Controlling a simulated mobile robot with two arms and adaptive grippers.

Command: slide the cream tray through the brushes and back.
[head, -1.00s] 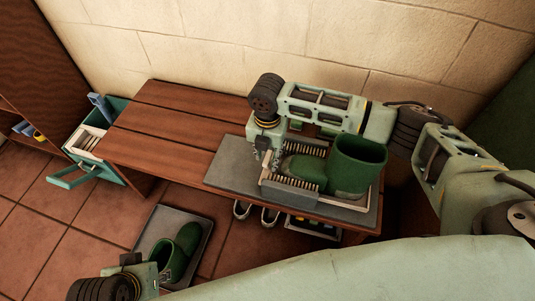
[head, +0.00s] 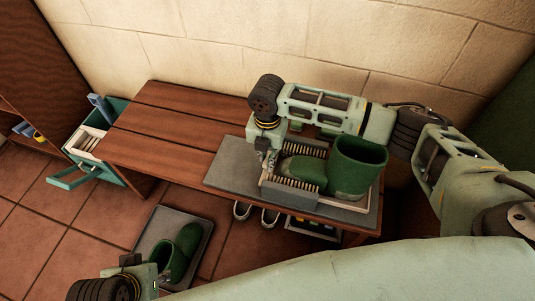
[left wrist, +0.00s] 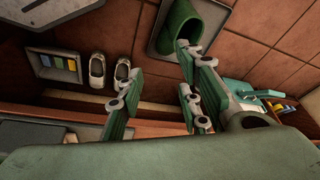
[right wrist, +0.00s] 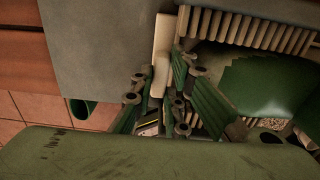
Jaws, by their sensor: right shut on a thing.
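The cream tray (head: 348,204) lies on a grey mat on the wooden bench, with a green boot (head: 357,165) standing in it. Brushes with pale bristles, a near row (head: 291,183) and a far row (head: 308,149), flank the boot's toe. My right gripper (head: 268,157) is at the tray's left end. In the right wrist view its fingers (right wrist: 160,92) are shut on the tray's cream end piece (right wrist: 162,45). My left gripper (left wrist: 158,88) is open and empty, in front of the bench; in the head view its fingers are hard to see.
The grey mat (head: 232,166) has bare room left of the tray, and the bench planks (head: 165,125) beyond are clear. A floor tray (head: 150,232) holds another green boot (head: 180,252). White shoes (head: 256,214) sit under the bench.

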